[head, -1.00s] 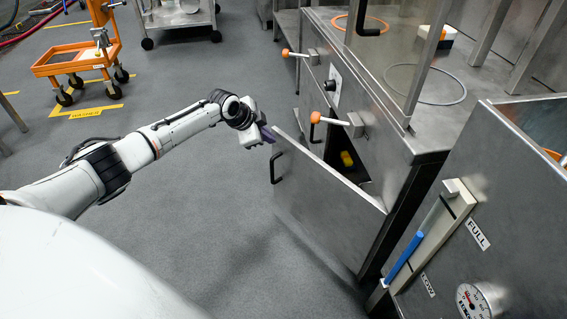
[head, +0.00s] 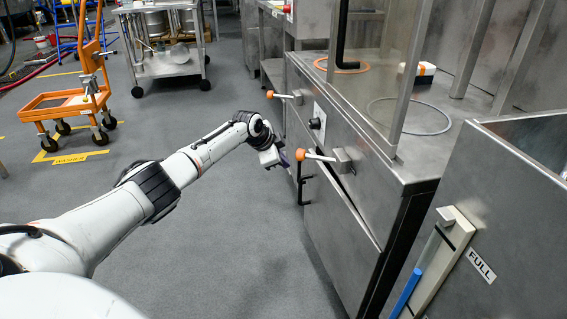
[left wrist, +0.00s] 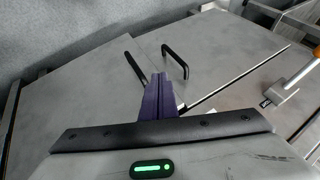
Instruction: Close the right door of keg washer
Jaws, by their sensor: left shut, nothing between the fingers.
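The keg washer's right door (head: 335,232) is a grey steel panel with a black handle (head: 303,192) at its far edge. It stands nearly flush with the cabinet front, with a narrow gap along its top edge. My left gripper (head: 284,160) is at the door's far top corner, close to the handle. In the left wrist view its purple fingers (left wrist: 158,96) are together and empty, in front of the steel panels near two black handles. Whether the fingertips touch the door, I cannot tell. My right gripper is not in view.
Orange-tipped latch levers (head: 301,155) stick out from the cabinet front above the doors. A steel tank marked FULL (head: 481,265) stands at the right. An orange cart (head: 68,104) and a steel trolley (head: 165,62) stand at the back. The floor before the door is clear.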

